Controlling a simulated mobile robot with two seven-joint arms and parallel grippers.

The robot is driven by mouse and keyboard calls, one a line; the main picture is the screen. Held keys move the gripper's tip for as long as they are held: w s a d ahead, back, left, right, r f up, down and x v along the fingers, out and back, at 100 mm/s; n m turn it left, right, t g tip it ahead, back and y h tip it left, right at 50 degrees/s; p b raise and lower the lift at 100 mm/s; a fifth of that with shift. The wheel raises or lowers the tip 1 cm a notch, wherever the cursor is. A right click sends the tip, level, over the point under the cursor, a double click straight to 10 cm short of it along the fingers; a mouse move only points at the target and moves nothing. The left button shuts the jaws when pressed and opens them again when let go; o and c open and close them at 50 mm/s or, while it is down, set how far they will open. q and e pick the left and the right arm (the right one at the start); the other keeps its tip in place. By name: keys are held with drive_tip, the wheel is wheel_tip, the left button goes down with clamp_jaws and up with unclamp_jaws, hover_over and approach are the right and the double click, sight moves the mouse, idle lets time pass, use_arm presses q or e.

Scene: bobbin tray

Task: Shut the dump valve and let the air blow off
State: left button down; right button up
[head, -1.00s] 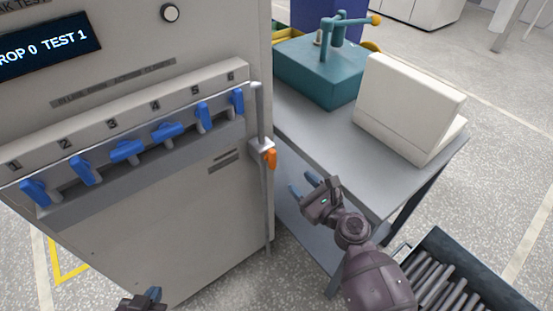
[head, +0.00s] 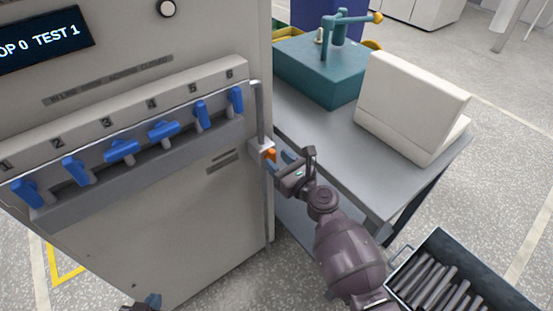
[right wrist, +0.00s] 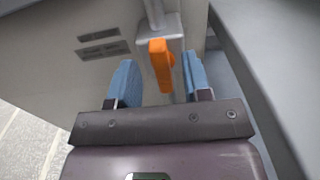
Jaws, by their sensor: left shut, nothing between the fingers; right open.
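The dump valve's orange handle (head: 270,155) sits on a pale valve body (head: 259,147) at the right edge of the grey cabinet, on a vertical pipe. In the right wrist view the orange handle (right wrist: 160,64) hangs down the pipe, between and ahead of my right gripper's blue fingertips. My right gripper (head: 282,163) is open and close to the handle; I cannot tell whether it touches. Its fingers also show in the right wrist view (right wrist: 156,80). My left gripper (head: 150,301) is shut and empty at the bottom edge, mostly out of frame.
Several blue valve levers (head: 122,150) line the cabinet front (head: 150,220) under a lit display (head: 40,40). A grey bench (head: 345,150) right of the cabinet holds a teal press (head: 322,68) and a white box (head: 408,105). A dark crate of rods (head: 440,285) stands lower right.

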drive_tip(key=shift+w+a, duration=0.35)
drive_tip(key=shift+w, duration=0.1)
drive_tip(key=shift+c, duration=0.4)
clamp_jaws()
